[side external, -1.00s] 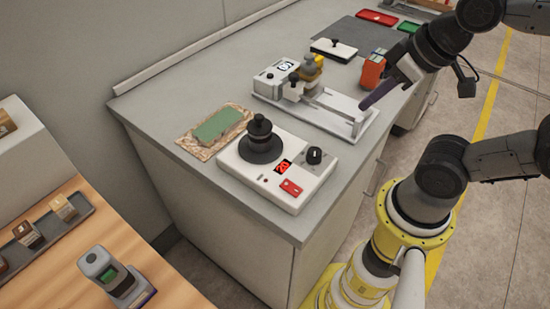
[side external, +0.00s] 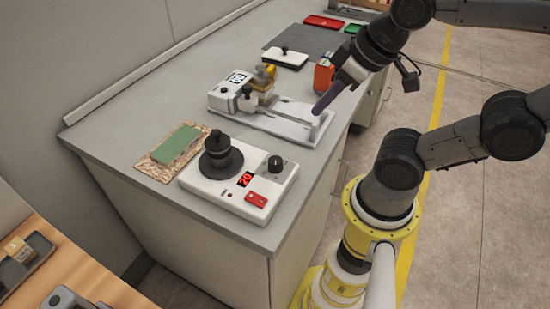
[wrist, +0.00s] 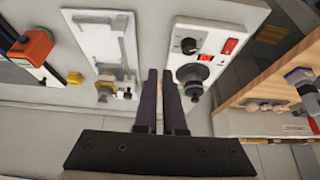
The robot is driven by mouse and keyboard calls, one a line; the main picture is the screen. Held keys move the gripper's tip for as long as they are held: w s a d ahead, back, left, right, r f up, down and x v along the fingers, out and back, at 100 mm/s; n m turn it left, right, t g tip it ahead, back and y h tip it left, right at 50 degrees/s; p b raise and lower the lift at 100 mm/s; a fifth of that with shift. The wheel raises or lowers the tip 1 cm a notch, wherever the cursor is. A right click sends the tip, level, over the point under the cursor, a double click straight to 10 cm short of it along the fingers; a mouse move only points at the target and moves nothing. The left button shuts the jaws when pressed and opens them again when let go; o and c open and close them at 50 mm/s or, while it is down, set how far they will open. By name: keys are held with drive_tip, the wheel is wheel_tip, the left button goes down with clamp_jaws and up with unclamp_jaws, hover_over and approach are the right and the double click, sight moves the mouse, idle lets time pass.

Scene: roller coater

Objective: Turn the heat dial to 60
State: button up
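The white hotplate (side external: 215,189) sits at the near end of the bench. Its black heat dial (side external: 275,163) is on the right of the top face, and the red display (side external: 246,179) reads 20. The dial also shows in the wrist view (wrist: 189,45); its pointer is too small to read.
A black weighted piece (side external: 219,152) stands on the hotplate's round plate beside the dial. A red switch (side external: 256,200) is in front. The white roller coater (side external: 285,120) and an orange box (side external: 324,76) stand farther back. A green sheet (side external: 178,145) lies left.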

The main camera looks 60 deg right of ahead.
drive_tip(key=o, duration=0.5)
drive_tip(key=shift+s+f+n, duration=0.1)
drive_tip(key=shift+s+n, duration=0.05)
drive_tip(key=shift+n, duration=0.55)
drive_tip(key=shift+c, duration=0.2)
drive_tip(key=shift+o, duration=1.3)
drive_tip(key=shift+r+n, duration=0.2)
drive_tip(key=shift+n, duration=0.8)
drive_tip(key=shift+o, duration=1)
drive_tip(key=shift+r+n+g, duration=0.3)
drive_tip(key=shift+n, duration=0.7)
drive_tip(key=n+g, duration=0.5)
drive_tip(key=n, duration=1.2)
hover_over(275, 160)
wheel_tip(275, 160, down, 13)
drive_tip(key=shift+r, duration=0.1)
clamp_jaws()
